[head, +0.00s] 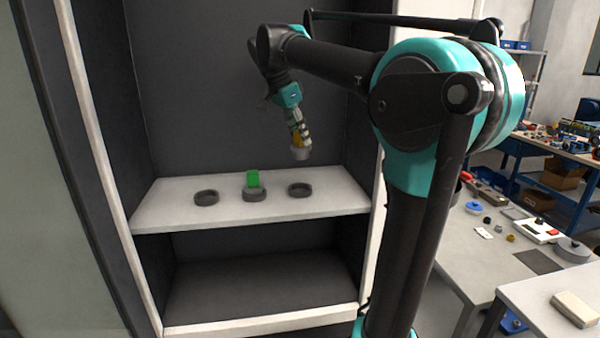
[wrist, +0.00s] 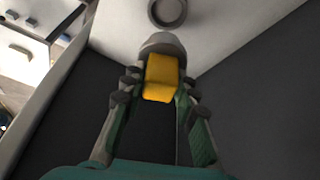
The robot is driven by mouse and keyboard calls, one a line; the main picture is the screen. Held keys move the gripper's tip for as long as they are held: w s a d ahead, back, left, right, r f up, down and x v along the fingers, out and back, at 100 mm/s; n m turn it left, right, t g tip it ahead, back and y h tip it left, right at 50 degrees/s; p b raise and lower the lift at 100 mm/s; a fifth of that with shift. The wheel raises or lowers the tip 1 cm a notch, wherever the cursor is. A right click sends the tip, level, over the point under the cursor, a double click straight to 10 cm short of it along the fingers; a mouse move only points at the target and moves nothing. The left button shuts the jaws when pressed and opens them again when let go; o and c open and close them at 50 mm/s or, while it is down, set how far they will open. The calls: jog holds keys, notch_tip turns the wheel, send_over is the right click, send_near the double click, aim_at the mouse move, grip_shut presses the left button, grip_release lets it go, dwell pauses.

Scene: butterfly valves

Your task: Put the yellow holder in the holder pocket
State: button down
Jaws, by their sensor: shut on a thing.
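My gripper (head: 298,132) is shut on the yellow holder (wrist: 162,78), with a finger on each side of it in the wrist view. The holder has a yellow block on top and a grey round end (head: 301,152) pointing down in the head view. It hangs above the shelf, apart from it, over its right part. Three grey ring-shaped pockets stand in a row on the shelf: left (head: 206,198), middle (head: 255,194) and right (head: 299,190). A green block (head: 253,179) stands in the middle one; the left and right look empty. One empty ring (wrist: 168,12) shows beyond the holder in the wrist view.
The white shelf (head: 165,211) lies inside a dark cabinet with side walls close to my arm. A lower shelf (head: 262,283) looks empty. A workbench with small parts (head: 497,225) stands to the right, outside the cabinet.

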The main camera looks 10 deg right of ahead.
aim_at(292, 150)
notch_tip(292, 150, down, 11)
jog(key=shift+f, duration=0.1)
dwell(0.5)
jog(key=shift+f, duration=0.1)
jog(key=c, duration=1.2)
grip_release()
jog(key=v, duration=1.2)
jog(key=shift+s, duration=0.15)
